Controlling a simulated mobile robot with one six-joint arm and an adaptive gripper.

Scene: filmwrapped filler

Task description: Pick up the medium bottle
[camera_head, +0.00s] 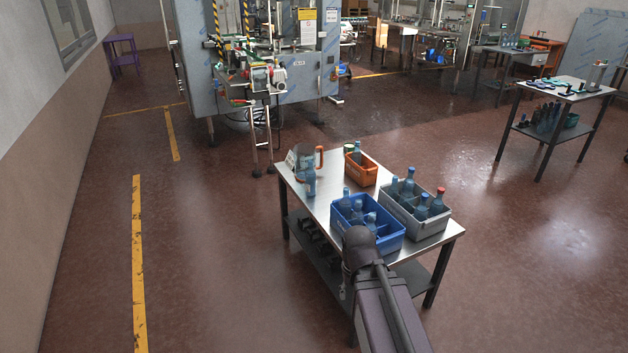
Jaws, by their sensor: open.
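Several blue bottles of differing height are on the steel-topped table (322,207) in front of me; which one is the medium bottle I cannot tell for sure. One bottle (309,180) stands at the left end, beside an orange-handled item (320,157). Another bottle (357,153) rises from the orange bin (363,173). Several bottles stand in the blue crate (385,240) and in the grey crate (432,228); one in the grey crate has a red cap (440,193). My arm reaches in from the bottom, its elbow before the table's near edge. My gripper does not show.
The table has a lower shelf (322,251) with dark items. A large machine (255,70) stands behind. Another table (560,92) with bottles below is at right. Floor at left is clear.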

